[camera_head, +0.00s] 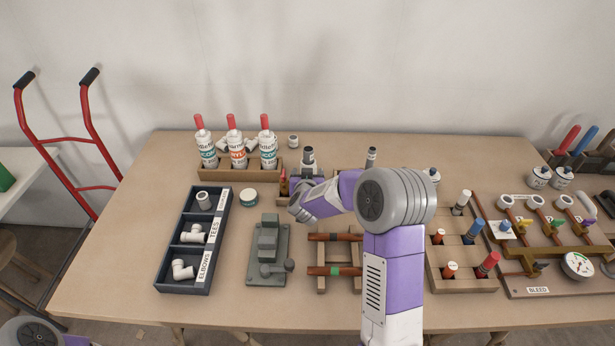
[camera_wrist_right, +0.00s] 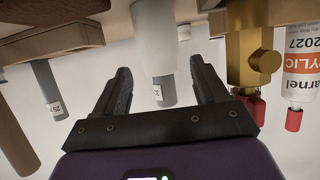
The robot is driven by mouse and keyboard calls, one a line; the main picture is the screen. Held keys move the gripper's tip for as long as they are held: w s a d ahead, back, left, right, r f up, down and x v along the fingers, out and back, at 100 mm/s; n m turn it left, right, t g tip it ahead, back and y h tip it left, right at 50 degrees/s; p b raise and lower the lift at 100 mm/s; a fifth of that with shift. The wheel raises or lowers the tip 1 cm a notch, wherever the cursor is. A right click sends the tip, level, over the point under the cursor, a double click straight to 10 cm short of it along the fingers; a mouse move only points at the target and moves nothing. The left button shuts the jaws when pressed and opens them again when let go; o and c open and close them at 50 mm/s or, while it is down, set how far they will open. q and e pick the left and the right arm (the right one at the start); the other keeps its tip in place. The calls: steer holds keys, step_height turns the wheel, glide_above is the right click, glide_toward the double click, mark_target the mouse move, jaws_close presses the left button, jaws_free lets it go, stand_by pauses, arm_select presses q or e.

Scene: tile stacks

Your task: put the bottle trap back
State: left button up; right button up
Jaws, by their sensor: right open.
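My right gripper (camera_wrist_right: 160,68) is open in the right wrist view, its two dark fingers apart. Between and beyond them stands a pale grey-white body with a narrower end (camera_wrist_right: 155,32), which may be the bottle trap; I cannot tell for sure. A grey tagged cylinder (camera_wrist_right: 165,92) shows behind it, also between the fingers in the picture. No contact with the fingers is visible. In the head view my right arm reaches over the table's middle and hides its fingers and most of what is there. A grey cylinder (camera_head: 308,157) rises just behind the hand. My left gripper is out of view.
A brass fitting (camera_wrist_right: 248,55) with a red part stands close beside one finger. Sealant tubes (camera_head: 236,150) stand in a wooden rack at the back left. A dark fittings tray (camera_head: 160,287), a grey vise-like tool (camera_head: 267,250) and copper pipes (camera_head: 333,271) lie nearer the front.

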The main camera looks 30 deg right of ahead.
steer(key=v, duration=0.3)
steer(key=shift+s+a+r, duration=0.15)
steer(key=shift+s+a, duration=0.05)
steer(key=shift+s, duration=0.1)
steer(key=shift+p, duration=0.3)
